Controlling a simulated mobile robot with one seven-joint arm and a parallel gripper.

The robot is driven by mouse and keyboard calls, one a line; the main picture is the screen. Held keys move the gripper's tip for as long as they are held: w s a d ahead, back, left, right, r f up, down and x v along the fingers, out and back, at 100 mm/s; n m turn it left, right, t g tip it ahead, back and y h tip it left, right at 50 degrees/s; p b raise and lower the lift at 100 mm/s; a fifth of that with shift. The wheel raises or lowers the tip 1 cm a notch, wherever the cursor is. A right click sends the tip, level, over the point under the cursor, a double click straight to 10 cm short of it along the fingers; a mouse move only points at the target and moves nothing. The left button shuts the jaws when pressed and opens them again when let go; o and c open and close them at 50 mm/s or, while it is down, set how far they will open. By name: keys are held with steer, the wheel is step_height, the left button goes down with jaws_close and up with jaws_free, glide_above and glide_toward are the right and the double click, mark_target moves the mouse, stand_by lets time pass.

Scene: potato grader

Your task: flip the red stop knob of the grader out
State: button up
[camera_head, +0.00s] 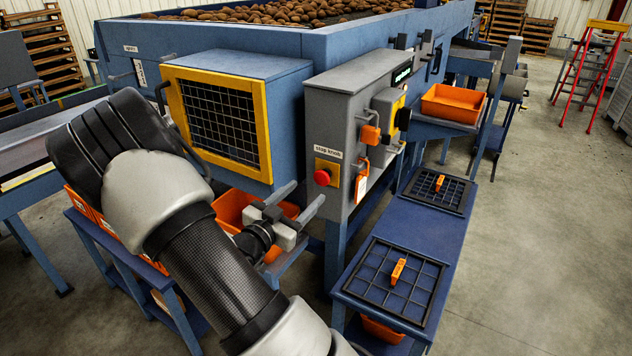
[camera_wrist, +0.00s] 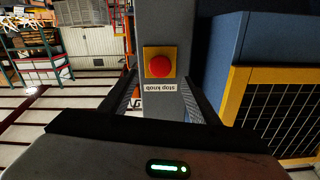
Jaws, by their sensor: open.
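The red stop knob (camera_head: 322,177) is a round red button on a yellow plate on the end face of the grey control box (camera_head: 350,120). A "stop knob" label sits above it. My gripper (camera_head: 299,199) is open and empty, a little left of and below the knob in the head view, apart from it. In the wrist view, which is upside down, the knob (camera_wrist: 160,66) shows between my two dark fingers (camera_wrist: 164,85). I cannot tell whether the knob is in or out.
A yellow-framed mesh guard (camera_head: 222,122) is left of the control box. A blue bench (camera_head: 428,227) with two black grids stands at the lower right. The concrete floor (camera_head: 540,230) there is clear.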

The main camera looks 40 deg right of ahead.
mark_target(320, 179)
steer(key=x, duration=0.6)
steer(key=shift+w+d+p, duration=0.15)
steer(key=shift+d+p, duration=0.15)
steer(key=shift+d, duration=0.05)
